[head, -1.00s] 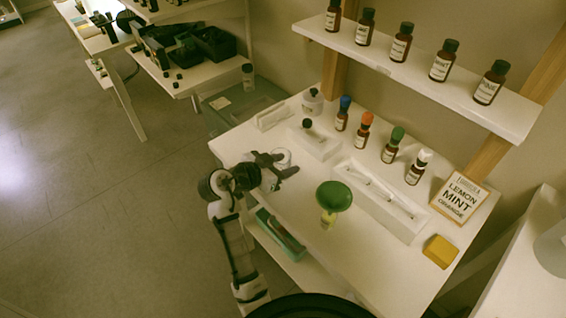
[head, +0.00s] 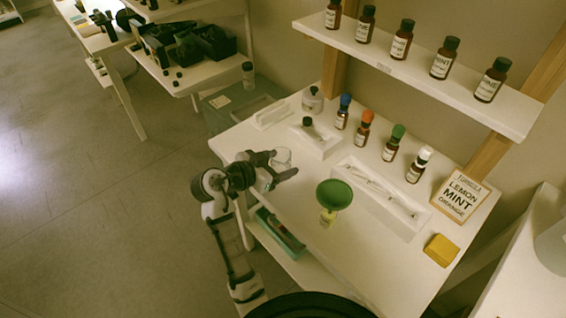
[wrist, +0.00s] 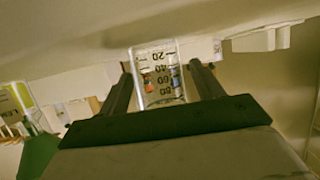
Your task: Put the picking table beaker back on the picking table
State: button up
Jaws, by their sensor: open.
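The clear beaker (head: 282,155) stands on the white picking table (head: 345,265), at its left part, and is partly covered by my gripper in the head view. My gripper (head: 285,164) is open, low over the table's left side, right at the beaker. In the wrist view, which shows the scene upside down, the beaker (wrist: 158,78) with its printed scale lies between the two spread fingers of my gripper (wrist: 160,66). A gap shows at each side of it. I cannot tell exactly how deep it sits between them.
A green funnel (head: 335,195) on a small bottle stands right of my gripper. Behind are a white tray (head: 345,183), bottles with coloured caps (head: 390,148) and a shelf (head: 425,82) of brown bottles. A yellow block (head: 441,250) and a formula sign (head: 461,197) are at the right.

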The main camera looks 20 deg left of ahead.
jog(key=b+v, duration=0.1)
jog(key=v, duration=0.9)
jog(key=shift+s+b, duration=0.15)
jog(key=shift+b, duration=0.25)
